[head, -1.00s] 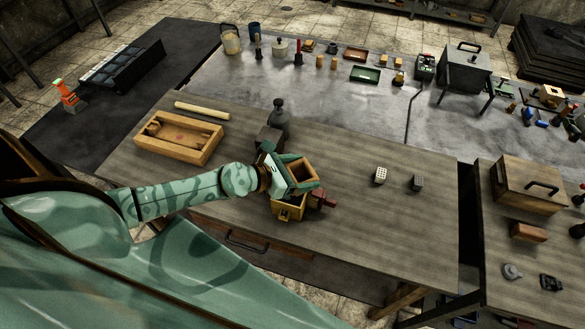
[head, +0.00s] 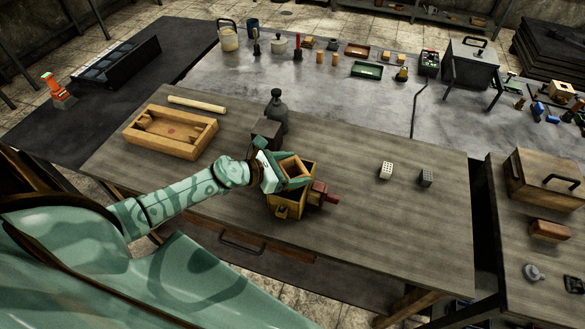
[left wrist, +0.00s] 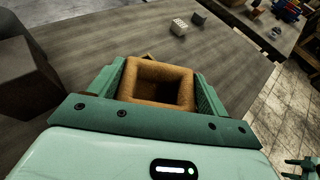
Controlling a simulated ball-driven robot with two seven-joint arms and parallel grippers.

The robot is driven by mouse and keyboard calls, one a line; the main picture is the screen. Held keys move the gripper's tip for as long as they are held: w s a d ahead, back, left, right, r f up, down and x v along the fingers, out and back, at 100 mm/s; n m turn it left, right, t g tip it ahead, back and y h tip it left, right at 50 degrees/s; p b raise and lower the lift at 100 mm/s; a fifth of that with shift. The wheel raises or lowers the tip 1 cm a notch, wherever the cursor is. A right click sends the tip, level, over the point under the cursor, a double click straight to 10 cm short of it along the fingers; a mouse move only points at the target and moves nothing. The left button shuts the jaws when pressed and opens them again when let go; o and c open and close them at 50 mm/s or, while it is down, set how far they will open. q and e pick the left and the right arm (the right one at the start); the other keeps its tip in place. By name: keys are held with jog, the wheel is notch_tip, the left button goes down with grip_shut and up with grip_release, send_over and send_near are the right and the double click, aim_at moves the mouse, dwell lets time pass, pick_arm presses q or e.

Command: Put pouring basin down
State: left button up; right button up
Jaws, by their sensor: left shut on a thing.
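The pouring basin is a brown, square, hollow block (left wrist: 158,84) with an open top. My left gripper (head: 290,176) is shut on it, one green finger along each side. The left wrist view also shows the gripper (left wrist: 158,90) with the basin upright between its fingers. In the head view the basin (head: 297,168) sits low at the opening of a yellow-brown wooden box (head: 284,206) with a red part (head: 322,192) at its right side. Whether the basin touches the box is hidden. My right gripper (left wrist: 300,168) shows small at the lower right of the left wrist view, its fingers apart.
A dark block (head: 266,132) and a grey bottle-shaped thing (head: 277,108) stand close behind the gripper. A wooden frame (head: 170,132) and a pale rod (head: 197,104) lie to the left. Two small perforated blocks (head: 386,170) stand to the right, with bare wooden tabletop (head: 390,225) around.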

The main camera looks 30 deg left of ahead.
pick_arm(q)
jog(key=shift+f, duration=0.2)
jog(key=o, duration=1.1)
jog(key=shift+r, duration=0.1)
jog(key=shift+r, duration=0.15)
jog(key=shift+v, duration=6)
